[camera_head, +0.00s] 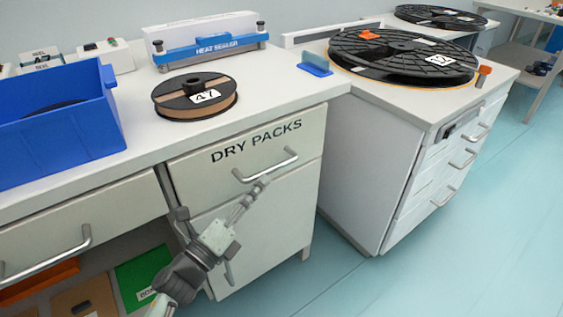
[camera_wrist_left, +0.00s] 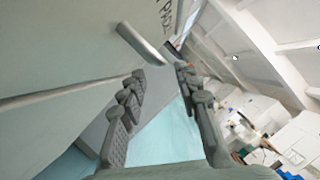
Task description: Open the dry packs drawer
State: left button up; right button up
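The dry packs drawer (camera_head: 205,168) is the upper white drawer of the cabinet below the bench, lettered DRY PACKS, and its front looks flush with the cabinet. Its metal bar handle (camera_head: 267,168) is on the right part of the front. My left gripper (camera_head: 258,188) is just below and in front of the handle. In the left wrist view its two fingers (camera_wrist_left: 160,72) are apart with nothing between them, and the handle (camera_wrist_left: 142,44) lies just beyond the fingertips. I cannot tell whether a fingertip touches the handle. My right gripper is not in view.
On the bench stand a blue bin (camera_head: 60,140), a reel marked 47 (camera_head: 190,110) and a heat sealer (camera_head: 205,42). A drawer unit (camera_head: 370,160) holding large black reels (camera_head: 400,62) stands to the right. The floor (camera_head: 450,260) in front is clear.

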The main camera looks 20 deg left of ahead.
aim_at(274, 166)
pick_arm(q)
jog(key=p+x, duration=0.1)
jog(key=x, duration=0.5)
jog(key=shift+r, duration=0.2)
jog(key=shift+w+d, duration=0.1)
jog(key=shift+w, duration=0.1)
grip_shut()
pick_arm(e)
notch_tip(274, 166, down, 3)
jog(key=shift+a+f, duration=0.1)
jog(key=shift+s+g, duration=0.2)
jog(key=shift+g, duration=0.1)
